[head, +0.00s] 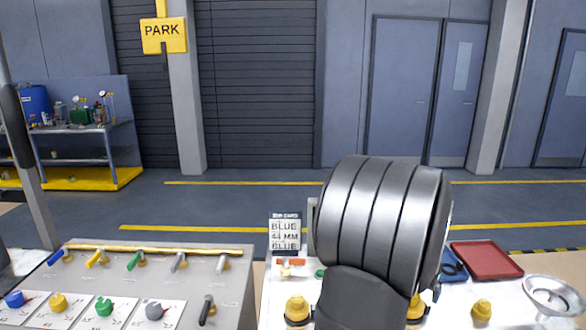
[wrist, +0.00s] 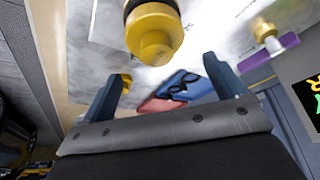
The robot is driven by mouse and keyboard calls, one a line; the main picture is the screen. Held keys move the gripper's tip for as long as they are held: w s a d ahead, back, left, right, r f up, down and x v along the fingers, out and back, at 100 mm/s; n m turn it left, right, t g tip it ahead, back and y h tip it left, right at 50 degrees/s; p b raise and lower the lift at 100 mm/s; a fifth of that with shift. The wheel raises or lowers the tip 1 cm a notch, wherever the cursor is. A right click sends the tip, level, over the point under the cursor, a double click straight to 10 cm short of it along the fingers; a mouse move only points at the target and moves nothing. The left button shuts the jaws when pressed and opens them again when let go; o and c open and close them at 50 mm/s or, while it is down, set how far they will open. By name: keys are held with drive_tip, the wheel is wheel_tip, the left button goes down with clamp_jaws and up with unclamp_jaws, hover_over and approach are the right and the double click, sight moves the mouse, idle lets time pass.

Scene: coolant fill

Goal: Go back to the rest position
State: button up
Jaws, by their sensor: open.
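My gripper (wrist: 164,68) is open, its two dark fingers spread apart with nothing between them. In the wrist view, a yellow cap (wrist: 155,38) with a dark ring is close to the camera, beyond the fingers, and does not appear gripped. In the head view, my large grey arm link fills the middle right and hides my gripper and part of the white worktop (head: 385,318). The rest position itself is not marked in either view.
Yellow caps (head: 297,309) stand on the worktop on both sides of my arm. A red tray (head: 486,260) and a metal bowl (head: 551,295) are at right. A grey panel (head: 228,290) with levers and knobs is at left. A small card (head: 285,232) stands behind the worktop.

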drive_tip(key=shift+r, duration=2)
drive_tip(key=shift+o, duration=0.2)
drive_tip(key=shift+o, duration=1)
drive_tip(key=shift+d, duration=0.1)
